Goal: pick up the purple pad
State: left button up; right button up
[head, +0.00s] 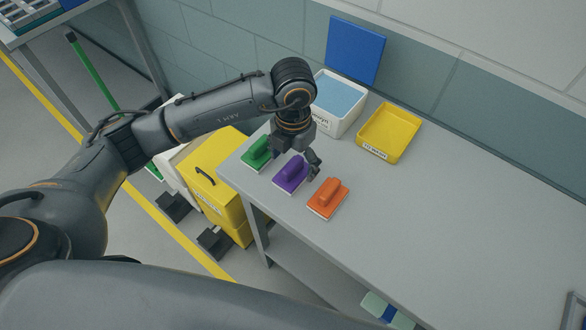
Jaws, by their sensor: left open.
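The purple pad (289,176) lies on the grey table between a green pad (257,154) on its left and an orange pad (327,197) on its right. It has a raised purple handle and a pale underside. My left gripper (295,163) is open and comes down from above at the purple pad, with one finger by its right end. The other finger is partly hidden, and I cannot tell whether the fingers touch the pad. My right gripper is not in view.
A white bin (338,112) with blue contents and a yellow tray (389,132) stand at the back of the table (450,220).

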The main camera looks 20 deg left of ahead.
aim_at(293, 163)
pick_arm(q)
notch_tip(293, 163, down, 2)
jog(key=shift+a+f+p, duration=0.1)
jog(key=shift+f+p, duration=0.15)
jog(key=shift+p, duration=0.1)
jog(key=shift+f, duration=0.5)
jog(key=c, duration=1.2)
jog(key=shift+c, duration=0.2)
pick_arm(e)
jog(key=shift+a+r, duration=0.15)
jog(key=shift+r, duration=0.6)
pick_arm(q)
jog(key=shift+r, duration=0.1)
jog(key=shift+w+r, duration=0.1)
jog(key=shift+r, duration=0.45)
jog(key=s+a+r+b, duration=0.1)
jog(key=s+a+r, duration=0.1)
jog(key=s+r, duration=0.2)
jog(key=s+a+r+b, duration=0.2)
jog(key=s+r, duration=0.2)
jog(key=s+a+r+b, duration=0.1)
jog(key=s+a+r, duration=0.1)
jog(key=s+r, duration=0.1)
jog(key=shift+s+a+r+b, duration=0.4)
jog(key=shift+s, duration=0.3)
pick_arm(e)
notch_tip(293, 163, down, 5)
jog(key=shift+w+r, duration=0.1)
